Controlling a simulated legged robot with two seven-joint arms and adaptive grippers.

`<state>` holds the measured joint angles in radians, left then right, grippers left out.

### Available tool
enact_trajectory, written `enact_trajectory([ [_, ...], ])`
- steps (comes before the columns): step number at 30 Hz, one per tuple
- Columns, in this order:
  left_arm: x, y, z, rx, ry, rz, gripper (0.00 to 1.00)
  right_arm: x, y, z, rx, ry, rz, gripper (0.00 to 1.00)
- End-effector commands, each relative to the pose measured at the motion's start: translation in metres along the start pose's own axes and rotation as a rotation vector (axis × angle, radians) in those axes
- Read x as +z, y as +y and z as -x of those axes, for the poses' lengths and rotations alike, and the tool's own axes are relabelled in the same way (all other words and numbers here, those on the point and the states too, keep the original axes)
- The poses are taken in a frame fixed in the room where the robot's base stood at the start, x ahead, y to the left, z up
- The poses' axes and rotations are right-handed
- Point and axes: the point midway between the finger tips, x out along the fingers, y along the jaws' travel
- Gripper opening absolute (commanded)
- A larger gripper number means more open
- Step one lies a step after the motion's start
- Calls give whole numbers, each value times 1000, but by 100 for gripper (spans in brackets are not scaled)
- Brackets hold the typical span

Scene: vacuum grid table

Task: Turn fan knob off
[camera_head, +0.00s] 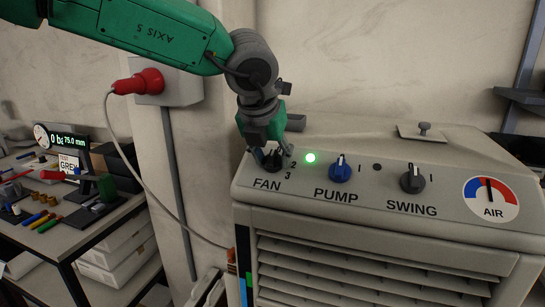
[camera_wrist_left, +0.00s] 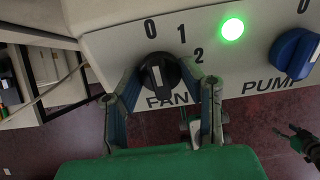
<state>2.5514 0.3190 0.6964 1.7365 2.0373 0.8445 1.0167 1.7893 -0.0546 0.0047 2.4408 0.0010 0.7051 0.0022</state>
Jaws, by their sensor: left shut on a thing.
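The black fan knob (camera_head: 272,163) sits at the left end of the cooler's top panel, above the word FAN. My left gripper (camera_head: 270,153) reaches down on it from above. In the left wrist view the two fingers of my left gripper (camera_wrist_left: 166,100) are shut on the fan knob (camera_wrist_left: 158,72), one on each side. A white mark shows on the knob's face. The digits 0, 1 and 2 show around it there; the 3 is hidden. I cannot tell for sure which digit the knob is set to.
A lit green lamp (camera_head: 310,157) and the blue pump knob (camera_head: 340,171) stand right of the fan knob. Farther right are the swing knob (camera_head: 412,180) and the air dial (camera_head: 490,199). A red plug (camera_head: 140,83) with a cable hangs at left, near a cluttered table (camera_head: 75,238).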

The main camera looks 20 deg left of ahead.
Motion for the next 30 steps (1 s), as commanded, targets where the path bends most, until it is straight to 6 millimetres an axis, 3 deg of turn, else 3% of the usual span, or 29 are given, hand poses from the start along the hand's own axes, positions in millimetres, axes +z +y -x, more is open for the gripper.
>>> enact_trajectory([
  [3,-2,0,-2,1,5,1,6,0,0,0,0,0,0,57],
  [4,-2,0,-2,1,5,0,45,0,0,0,0,0,0,57],
  [5,-2,0,-2,1,5,0,55,0,0,0,0,0,0,57],
  [17,0,0,5,0,1,0,55,2,0,1,0,2,0,57],
  [20,0,0,18,-1,0,-1,55,2,0,1,0,2,0,57],
  [30,0,0,88,-1,1,0,55,2,0,1,0,3,0,57],
])
